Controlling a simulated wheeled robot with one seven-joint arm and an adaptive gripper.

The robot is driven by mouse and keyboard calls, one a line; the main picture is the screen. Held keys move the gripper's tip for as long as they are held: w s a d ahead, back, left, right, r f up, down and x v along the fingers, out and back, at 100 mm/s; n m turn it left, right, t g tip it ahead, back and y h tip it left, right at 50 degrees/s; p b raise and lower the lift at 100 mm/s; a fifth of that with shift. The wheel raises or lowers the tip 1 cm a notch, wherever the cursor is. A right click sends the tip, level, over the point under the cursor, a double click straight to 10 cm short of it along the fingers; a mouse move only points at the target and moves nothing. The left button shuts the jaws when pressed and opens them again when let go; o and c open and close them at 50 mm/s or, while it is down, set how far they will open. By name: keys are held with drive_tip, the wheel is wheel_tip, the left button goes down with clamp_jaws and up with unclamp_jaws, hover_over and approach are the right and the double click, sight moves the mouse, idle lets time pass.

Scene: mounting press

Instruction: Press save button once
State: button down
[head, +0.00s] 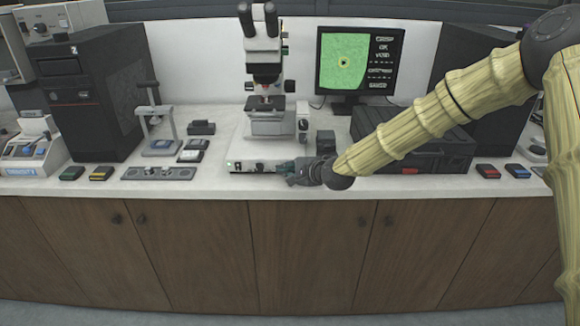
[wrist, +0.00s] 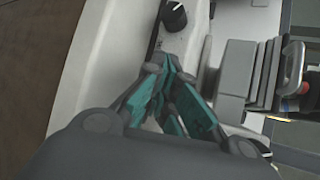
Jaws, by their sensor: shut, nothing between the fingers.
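A low control panel (head: 237,167) sits on the bench in front of the microscope (head: 265,75), with dark knobs on it and a small green light at its left end. My gripper (head: 284,167) is shut and empty at the right end of the panel. In the wrist view, my gripper's teal fingers (wrist: 161,68) are together over the pale panel, with a black knob (wrist: 173,17) beyond them. I cannot make out the save button; the fingers may hide it. I cannot tell whether the fingertips touch the panel. A monitor (head: 343,62) shows a green picture and small text, the lowest line seemingly "SAVED".
The microscope stands close behind my gripper. A dark case (head: 420,150) lies behind my arm on the right. A black tower (head: 92,95), a small stand (head: 160,146) and another knobbed panel (head: 158,174) are on the left. The bench front edge is close to my gripper.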

idle(0.4)
drive_tip(key=shift+s, duration=0.8)
drive_tip(key=s+p, duration=0.1)
drive_tip(key=s, duration=0.4)
idle(0.8)
